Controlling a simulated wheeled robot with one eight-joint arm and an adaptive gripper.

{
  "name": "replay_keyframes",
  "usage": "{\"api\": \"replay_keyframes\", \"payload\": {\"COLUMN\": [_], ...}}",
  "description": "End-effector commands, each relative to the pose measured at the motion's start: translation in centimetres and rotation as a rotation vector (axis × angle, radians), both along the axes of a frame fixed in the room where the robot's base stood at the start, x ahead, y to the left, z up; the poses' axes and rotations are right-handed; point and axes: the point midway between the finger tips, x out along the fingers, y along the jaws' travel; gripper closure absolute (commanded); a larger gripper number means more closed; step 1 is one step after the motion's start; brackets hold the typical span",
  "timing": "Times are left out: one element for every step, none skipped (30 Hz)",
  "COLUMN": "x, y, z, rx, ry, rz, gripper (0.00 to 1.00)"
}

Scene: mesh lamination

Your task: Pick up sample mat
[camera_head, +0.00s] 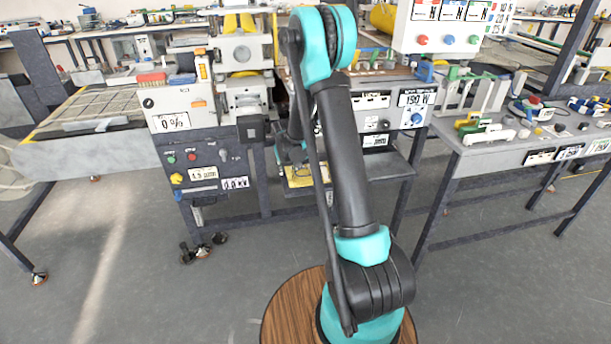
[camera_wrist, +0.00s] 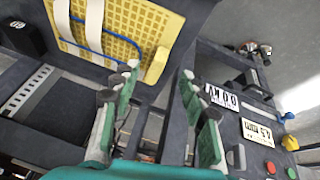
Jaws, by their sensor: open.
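A yellow gridded sheet (camera_wrist: 130,22), which looks like the sample mat, fills the top of the wrist view, with two pale strips and a blue line across it. In the head view a yellow piece (camera_head: 306,177) shows low on the dark shelf under the machine, partly hidden by my arm. My gripper (camera_wrist: 160,85) is open, with green-and-grey fingers and nothing between them. Its left fingertip appears close to the sheet's lower right corner; I cannot tell whether they touch. In the head view the gripper is mostly hidden near the shelf.
The machine's control box (camera_head: 205,165) stands left of my arm; its labelled panel (camera_wrist: 240,115) is close to the right finger in the wrist view. Dark frame legs surround the shelf (camera_head: 385,168). A cluttered bench (camera_head: 480,160) stands at right. The floor in front is clear.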

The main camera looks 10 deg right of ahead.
Motion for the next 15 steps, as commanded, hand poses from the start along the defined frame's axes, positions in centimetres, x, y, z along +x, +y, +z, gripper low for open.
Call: {"api": "replay_keyframes", "payload": {"x": [0.1, 0.2, 0.4, 0.6, 0.7, 0.9, 1.1, 1.3, 1.5, 1.6, 1.7, 1.9, 1.9, 2.0, 2.0], "y": [0.0, -0.1, -0.1, -0.2, -0.2, -0.3, -0.3, -0.4, -0.4, -0.4, -0.4, -0.5, -0.5, -0.5, -0.5], "z": [-0.3, -0.5, -0.8, -1.2, -1.6, -2.1, -2.4, -2.8, -3.2, -3.5, -3.8, -4.1, -4.3, -4.4, -4.5], "rx": [0.0, 0.0, 0.0, 0.0, 0.0, 0.0, 0.0, 0.0, 0.0, 0.0, 0.0, 0.0, 0.0, 0.0, 0.001], "ry": [0.0, 0.0, 0.0, 0.0, 0.0, 0.0, 0.0, 0.0, 0.0, 0.0, 0.0, 0.0, 0.0, 0.0, -0.001], "rz": [0.0, 0.0, 0.0, -0.001, -0.001, -0.001, -0.001, -0.001, -0.001, -0.001, -0.001, -0.001, -0.001, -0.001, -0.001], "gripper": [0.56, 0.56, 0.56, 0.56, 0.56, 0.56, 0.56, 0.56, 0.56, 0.56, 0.56, 0.56, 0.56, 0.56, 0.56]}}
